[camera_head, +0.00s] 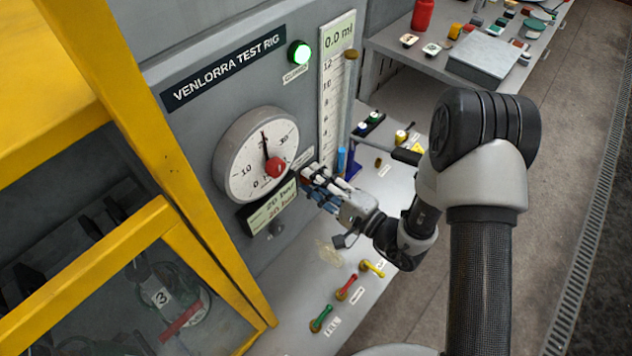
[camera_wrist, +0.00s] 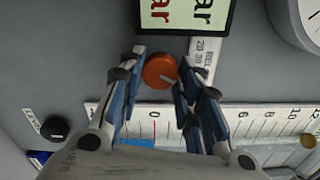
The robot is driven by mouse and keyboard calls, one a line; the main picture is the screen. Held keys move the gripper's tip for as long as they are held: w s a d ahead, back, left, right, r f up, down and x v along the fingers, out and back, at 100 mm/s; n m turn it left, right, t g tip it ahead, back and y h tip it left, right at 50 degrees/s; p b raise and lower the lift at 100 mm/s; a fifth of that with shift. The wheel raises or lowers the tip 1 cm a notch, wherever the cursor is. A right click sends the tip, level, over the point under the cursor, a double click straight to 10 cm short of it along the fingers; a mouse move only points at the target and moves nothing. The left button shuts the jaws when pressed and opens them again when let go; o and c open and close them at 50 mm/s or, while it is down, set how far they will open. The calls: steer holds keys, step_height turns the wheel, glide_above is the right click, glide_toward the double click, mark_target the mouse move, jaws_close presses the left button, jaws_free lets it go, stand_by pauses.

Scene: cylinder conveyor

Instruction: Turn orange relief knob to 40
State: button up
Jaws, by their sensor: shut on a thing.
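The orange relief knob (camera_wrist: 159,71) sits on the grey panel between my gripper's fingertips (camera_wrist: 162,68) in the wrist view. A white mark shows at its lower right edge. The gripper is closed on it from both sides. In the head view my gripper (camera_head: 306,182) reaches the panel just right of the pressure display (camera_head: 270,207), and its fingers hide the knob. The display reads 20 bar on both lines. A label with numbers (camera_wrist: 202,62) stands beside the knob, partly covered by the right finger.
A round gauge (camera_head: 240,168) with a red hub is above left of my gripper. A scale (camera_head: 336,90) is to the right, below a 0.0 ml display. A green lamp (camera_head: 300,53) is lit. Green, red and yellow handles (camera_head: 346,288) lie below. A yellow frame (camera_head: 165,150) stands left.

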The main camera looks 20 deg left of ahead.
steer(key=shift+m, duration=1.1)
steer(key=o, duration=1)
steer(key=shift+o, duration=0.2)
steer(key=shift+d, duration=0.1)
steer(key=v, duration=1.2)
